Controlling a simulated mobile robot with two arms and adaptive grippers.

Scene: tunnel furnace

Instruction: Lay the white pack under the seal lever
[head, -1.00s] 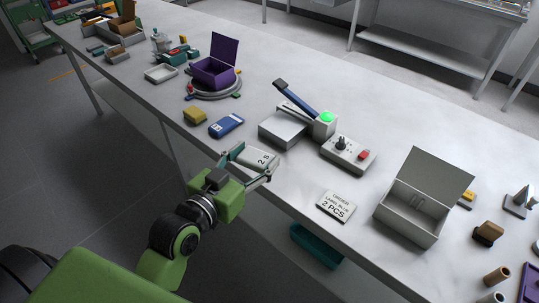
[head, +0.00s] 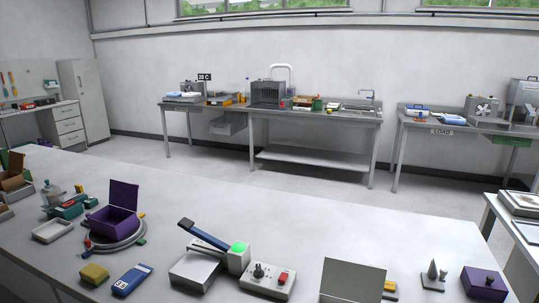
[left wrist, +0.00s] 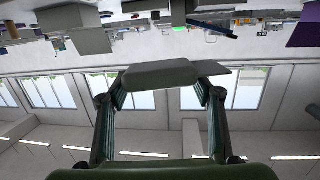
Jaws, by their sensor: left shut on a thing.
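The seal lever (head: 205,236) is a dark blue arm, raised at a slant over a flat grey sealer base (head: 193,272). A round green light (head: 238,247) glows on the block at its hinge. In the left wrist view, which looks upside down, my left gripper (left wrist: 160,82) is shut on the white pack (left wrist: 158,72). The pack looks grey in shade and spans both fingers, apart from any surface I can see. The head view shows neither gripper nor the pack. My right gripper is in no view.
An open purple box (head: 112,222) stands farther left. A grey open lid (head: 352,281) rises at right. The table behind the sealer is clear.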

